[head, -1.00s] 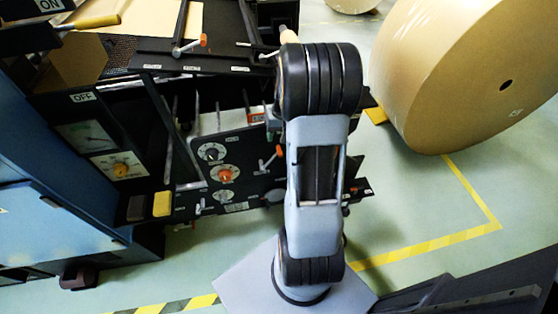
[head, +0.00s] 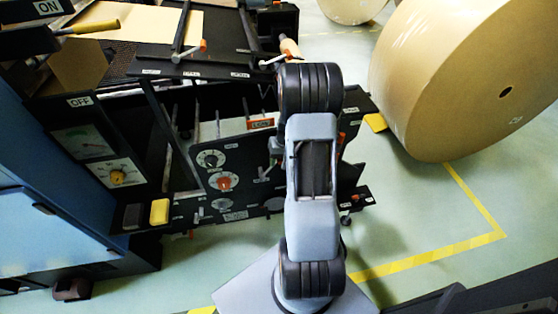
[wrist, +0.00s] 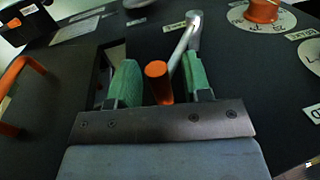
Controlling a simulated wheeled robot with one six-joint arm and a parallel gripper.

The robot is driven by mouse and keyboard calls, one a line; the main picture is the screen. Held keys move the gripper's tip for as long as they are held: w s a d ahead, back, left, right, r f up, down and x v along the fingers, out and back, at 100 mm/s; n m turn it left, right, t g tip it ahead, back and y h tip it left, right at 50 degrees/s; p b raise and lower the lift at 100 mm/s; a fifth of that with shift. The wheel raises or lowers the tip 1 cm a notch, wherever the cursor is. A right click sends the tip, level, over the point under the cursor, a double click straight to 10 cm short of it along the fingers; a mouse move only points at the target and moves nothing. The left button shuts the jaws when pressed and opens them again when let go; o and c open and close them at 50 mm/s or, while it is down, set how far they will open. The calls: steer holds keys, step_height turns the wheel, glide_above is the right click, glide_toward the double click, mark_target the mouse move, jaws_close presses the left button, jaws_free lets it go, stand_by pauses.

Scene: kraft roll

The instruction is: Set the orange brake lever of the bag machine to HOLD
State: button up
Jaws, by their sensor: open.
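In the wrist view the brake lever (wrist: 158,82) has an orange cylindrical knob on a silver shaft, which runs up and to the right from it. My gripper (wrist: 161,80) is open, with a green pad on either side of the knob. The knob is closer to the left pad, and the shaft passes close to the right pad. I cannot tell whether either touches. In the head view my arm hides most of the gripper and the area around the lever.
An orange bar handle (wrist: 20,85) stands at left in the wrist view. A dial with an orange knob (wrist: 263,12) is at upper right. In the head view the dark panel (head: 240,190) carries several dials. A large kraft roll (head: 450,80) stands right; the floor below it is open.

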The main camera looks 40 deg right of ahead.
jaws_close()
steer(key=shift+a, duration=0.15)
steer(key=shift+d, duration=0.2)
steer(key=shift+r, duration=0.15)
steer(key=shift+a, duration=0.1)
